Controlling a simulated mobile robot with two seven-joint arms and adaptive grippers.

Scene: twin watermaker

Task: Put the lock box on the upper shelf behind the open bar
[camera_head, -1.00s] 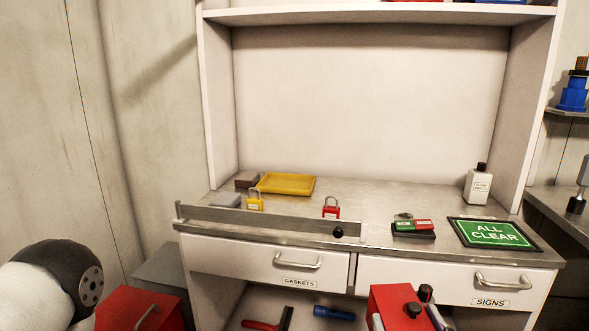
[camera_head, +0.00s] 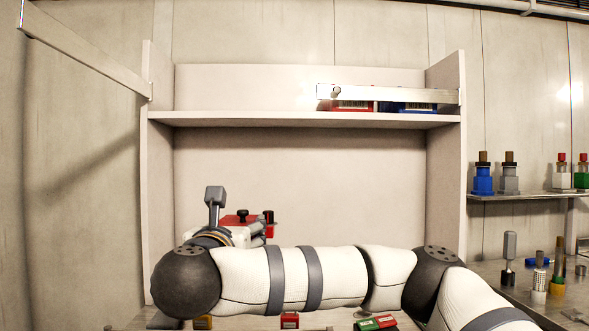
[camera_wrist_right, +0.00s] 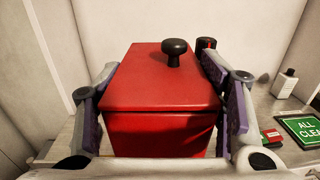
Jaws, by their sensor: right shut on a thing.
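The lock box is a red box with a black knob on top. In the head view the lock box (camera_head: 241,218) is partly hidden by my right gripper (camera_head: 228,231); it is below the upper shelf (camera_head: 300,119), in front of the lower bay. In the right wrist view the lock box (camera_wrist_right: 160,85) sits between both fingers of my right gripper (camera_wrist_right: 164,92), which is shut on it. The open bar (camera_head: 85,48) slants up and left from the shelf's left side. The left half of the upper shelf looks empty. My left gripper is out of view.
A second bar (camera_head: 400,94) lies level across the shelf's right half, before a red item (camera_head: 354,106) and a blue item (camera_head: 408,107). Side panels bound the shelf. My right arm covers much of the counter. A white bottle (camera_wrist_right: 285,83) stands on the counter at right.

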